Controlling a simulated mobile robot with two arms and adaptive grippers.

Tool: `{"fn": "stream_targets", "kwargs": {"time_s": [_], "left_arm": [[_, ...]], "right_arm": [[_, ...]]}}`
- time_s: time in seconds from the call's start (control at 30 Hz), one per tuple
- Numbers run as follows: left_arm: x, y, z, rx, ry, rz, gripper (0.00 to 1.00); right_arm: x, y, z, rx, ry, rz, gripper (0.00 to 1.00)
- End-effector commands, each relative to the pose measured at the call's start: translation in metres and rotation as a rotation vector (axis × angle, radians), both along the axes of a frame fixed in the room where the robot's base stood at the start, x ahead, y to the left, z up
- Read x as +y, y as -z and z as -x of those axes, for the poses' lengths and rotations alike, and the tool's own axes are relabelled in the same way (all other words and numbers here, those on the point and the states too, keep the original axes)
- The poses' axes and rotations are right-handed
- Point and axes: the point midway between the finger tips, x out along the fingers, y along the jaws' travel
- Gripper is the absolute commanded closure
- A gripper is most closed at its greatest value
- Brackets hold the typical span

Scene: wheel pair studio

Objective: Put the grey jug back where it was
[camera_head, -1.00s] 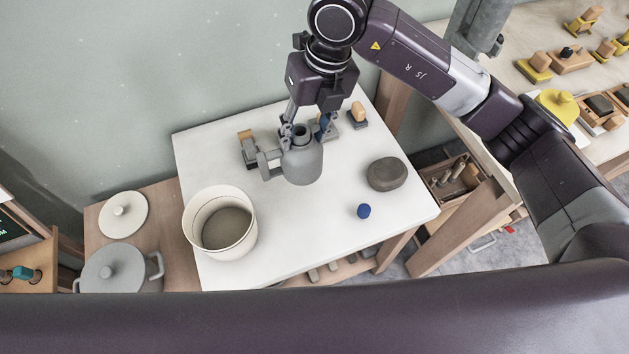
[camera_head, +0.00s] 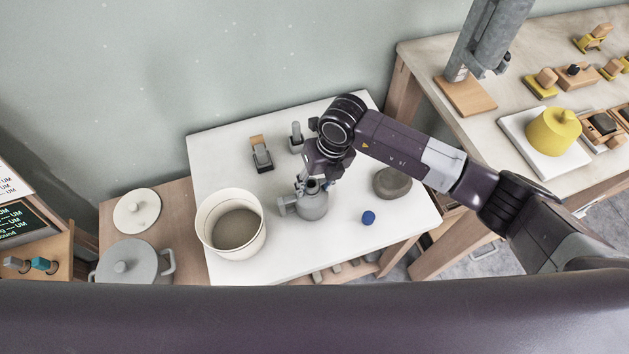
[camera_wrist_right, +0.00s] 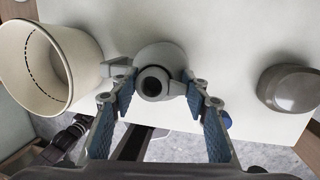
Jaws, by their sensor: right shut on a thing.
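The grey jug (camera_head: 314,208) is upright at the middle of the white table (camera_head: 290,262), its handle pointing left. My right gripper (camera_head: 316,186) is shut on the jug at its neck, from above. In the right wrist view the two blue-padded fingers (camera_wrist_right: 155,92) stand on either side of the jug's neck (camera_wrist_right: 153,82). The jug is low over the table; I cannot tell whether its base touches. My left gripper is not in view.
A large cream pot (camera_head: 214,243) stands close left of the jug. Two small tool-like blocks (camera_head: 261,156) stand behind. The table's front strip is bare.

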Motion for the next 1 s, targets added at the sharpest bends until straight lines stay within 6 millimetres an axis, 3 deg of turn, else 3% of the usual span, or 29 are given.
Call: {"fn": "stream_targets", "kwargs": {"time_s": [0.3,0.33,0.5,0.87,1.0], "left_arm": [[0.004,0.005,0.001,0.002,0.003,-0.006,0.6],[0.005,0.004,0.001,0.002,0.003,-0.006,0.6],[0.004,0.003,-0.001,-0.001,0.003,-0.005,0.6],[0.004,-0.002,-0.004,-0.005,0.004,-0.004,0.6],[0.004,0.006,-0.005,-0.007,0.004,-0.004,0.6]], "right_arm": [[0.001,0.003,-0.001,-0.002,-0.001,-0.002,0.96],[0.0,0.004,0.0,-0.001,-0.001,0.0,0.57],[0.0,0.002,0.0,-0.001,0.0,0.0,0.4],[0.0,-0.004,-0.001,-0.002,0.0,-0.001,0.4],[-0.004,-0.023,-0.001,-0.007,-0.001,-0.003,0.4]]}}
